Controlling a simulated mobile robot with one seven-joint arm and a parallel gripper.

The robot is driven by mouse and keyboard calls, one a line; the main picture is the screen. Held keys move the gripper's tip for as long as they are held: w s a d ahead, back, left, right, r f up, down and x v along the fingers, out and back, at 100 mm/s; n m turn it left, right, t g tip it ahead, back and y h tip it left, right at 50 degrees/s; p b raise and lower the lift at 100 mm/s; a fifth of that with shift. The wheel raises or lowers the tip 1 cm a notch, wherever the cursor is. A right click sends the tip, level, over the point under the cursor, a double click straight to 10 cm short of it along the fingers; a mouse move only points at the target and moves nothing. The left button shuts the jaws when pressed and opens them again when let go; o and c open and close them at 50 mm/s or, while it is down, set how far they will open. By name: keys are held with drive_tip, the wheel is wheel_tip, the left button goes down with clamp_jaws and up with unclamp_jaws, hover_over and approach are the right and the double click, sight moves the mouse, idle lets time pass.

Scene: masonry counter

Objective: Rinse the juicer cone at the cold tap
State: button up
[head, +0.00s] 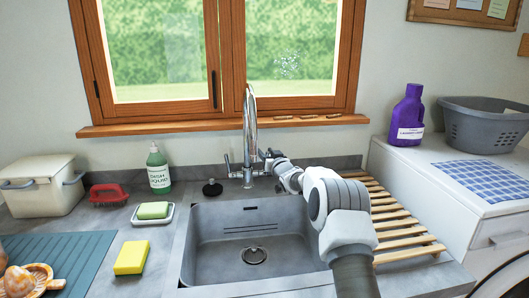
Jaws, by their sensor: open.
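An orange-tan ridged piece with a short handle, which looks like the juicer cone (40,272), lies on the teal ribbed mat (75,254) at the lower left, partly cut off by the frame. A rounded brown piece beside it overlaps it. The chrome tap (251,125) stands behind the grey sink (215,238), with a lever on each side; no running water shows. My gripper (270,159) is at the right side of the tap, by its right lever. It is open and empty, small in view, and I cannot tell whether it touches the lever.
A wooden slatted rack (410,240) lies right of the sink. The sink basin is empty.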

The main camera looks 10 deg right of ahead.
drive_tip(key=shift+w+a, duration=0.1)
drive_tip(key=shift+w, duration=0.55)
clamp_jaws()
idle(1.2)
